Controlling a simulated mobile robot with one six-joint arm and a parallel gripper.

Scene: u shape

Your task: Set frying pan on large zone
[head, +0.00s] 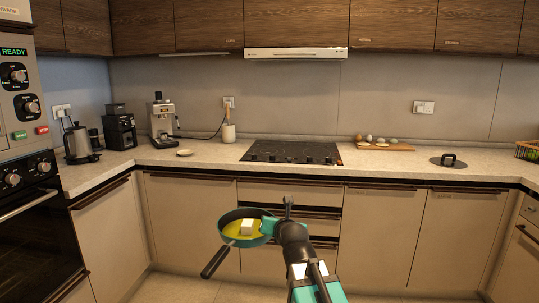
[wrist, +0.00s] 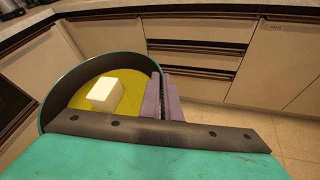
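The frying pan (head: 240,243) is teal outside and dark inside, with a dark handle (head: 215,263) pointing down and left. It holds yellow liquid and a white block (head: 247,227). My gripper (head: 270,226) is shut on the pan's right rim and holds it in the air in front of the drawers, below counter height. In the wrist view the purple fingers (wrist: 167,98) pinch the rim of the pan (wrist: 78,77). The black cooktop (head: 292,152) lies on the counter behind and above the pan. Its zone outlines are too faint to tell apart.
The counter (head: 215,158) runs in a U. A small dish (head: 185,152) and a coffee machine (head: 163,118) stand left of the cooktop. A board with eggs (head: 385,144) and a dark lid (head: 448,160) lie right of it. The cooktop's surface looks clear.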

